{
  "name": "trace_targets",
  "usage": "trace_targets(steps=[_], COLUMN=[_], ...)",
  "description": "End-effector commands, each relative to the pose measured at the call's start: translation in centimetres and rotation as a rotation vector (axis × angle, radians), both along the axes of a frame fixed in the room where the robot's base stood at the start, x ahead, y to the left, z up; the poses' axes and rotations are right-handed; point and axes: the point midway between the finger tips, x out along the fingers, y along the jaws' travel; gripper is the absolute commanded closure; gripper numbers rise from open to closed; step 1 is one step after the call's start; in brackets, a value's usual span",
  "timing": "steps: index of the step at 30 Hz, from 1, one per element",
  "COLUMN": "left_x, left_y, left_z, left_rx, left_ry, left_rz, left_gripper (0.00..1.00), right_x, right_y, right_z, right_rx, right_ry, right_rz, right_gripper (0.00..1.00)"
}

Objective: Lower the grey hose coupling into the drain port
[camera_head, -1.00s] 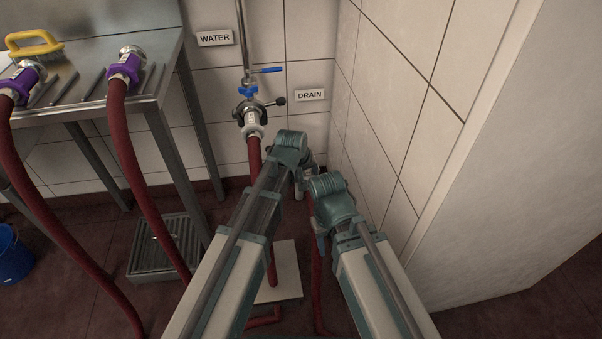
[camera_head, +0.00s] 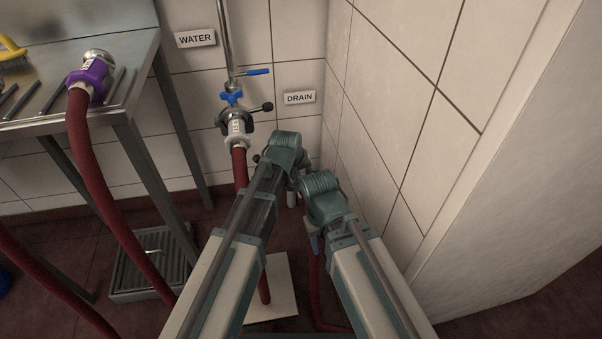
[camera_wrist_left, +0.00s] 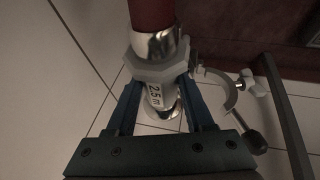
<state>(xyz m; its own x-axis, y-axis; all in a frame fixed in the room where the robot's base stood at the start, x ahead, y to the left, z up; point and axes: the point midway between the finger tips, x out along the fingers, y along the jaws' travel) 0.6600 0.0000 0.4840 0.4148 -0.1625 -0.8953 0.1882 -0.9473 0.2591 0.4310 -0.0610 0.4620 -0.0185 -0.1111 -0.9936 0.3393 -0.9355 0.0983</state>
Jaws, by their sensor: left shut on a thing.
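In the left wrist view, my left gripper (camera_wrist_left: 157,100) is shut on the grey hose coupling (camera_wrist_left: 158,68). The coupling has a grey collar, a shiny metal body marked 2.5 m and a dark red hose at one end. In the head view, my left gripper (camera_head: 292,168) is below the DRAIN sign (camera_head: 299,97), and its arm hides the coupling. An open clamp (camera_wrist_left: 228,88) with a black knob shows beside the coupling in the wrist view, apart from it. I cannot make out the drain port's opening. My right gripper (camera_head: 312,242) is low near the wall; its fingers are mostly hidden.
A metal pipe with a blue-handled valve (camera_head: 232,97) and a clamped red hose (camera_head: 239,165) stands left of my left gripper. A steel table (camera_head: 130,60) holds a purple coupling (camera_head: 89,77). The tiled wall (camera_head: 385,90) is close on the right. A floor grate (camera_head: 150,265) lies left.

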Motion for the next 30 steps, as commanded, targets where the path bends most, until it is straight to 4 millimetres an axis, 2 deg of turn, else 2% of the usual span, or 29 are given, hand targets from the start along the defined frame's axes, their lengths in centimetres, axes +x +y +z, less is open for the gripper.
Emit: trace_targets(steps=[30], left_x=[0.0], left_y=[0.0], left_z=[-8.4], left_rx=[0.0], left_ry=[-0.001], left_rz=[0.0], left_gripper=[1.0], right_x=[0.0], right_y=[0.0], right_z=[-8.4], right_rx=[0.0], right_ry=[-0.003], right_rz=[-0.013], right_gripper=[0.5])
